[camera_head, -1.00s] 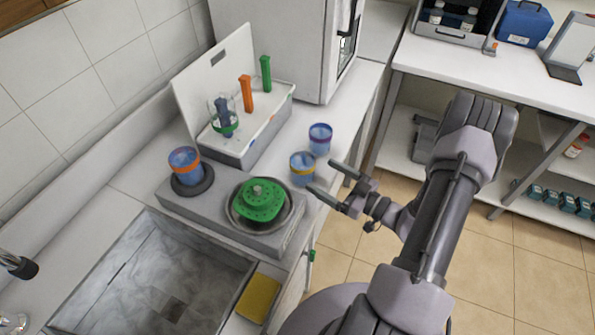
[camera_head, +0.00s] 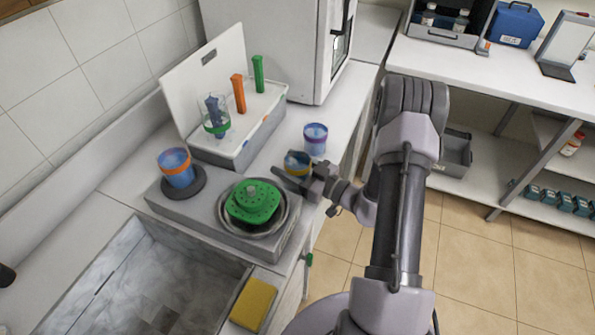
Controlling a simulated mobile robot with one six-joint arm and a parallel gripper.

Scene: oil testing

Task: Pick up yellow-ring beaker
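The yellow-ring beaker (camera_head: 297,168) holds blue liquid. It stands on the white counter at the right of the grey hotplate, partly hidden by my gripper. My gripper (camera_head: 290,166) is at this beaker, reaching in from the right. One dark finger crosses the beaker's near side, and the other seems to be at its far side near the rim. I cannot tell whether the fingers press on the glass.
A purple-ring beaker (camera_head: 315,138) stands close behind. An orange-ring beaker (camera_head: 176,168) sits on a black pad, left of a green object in a metal bowl (camera_head: 256,207). A white-lidded box (camera_head: 240,150) holds tubes and a green-ring beaker (camera_head: 216,120). A sink lies front left.

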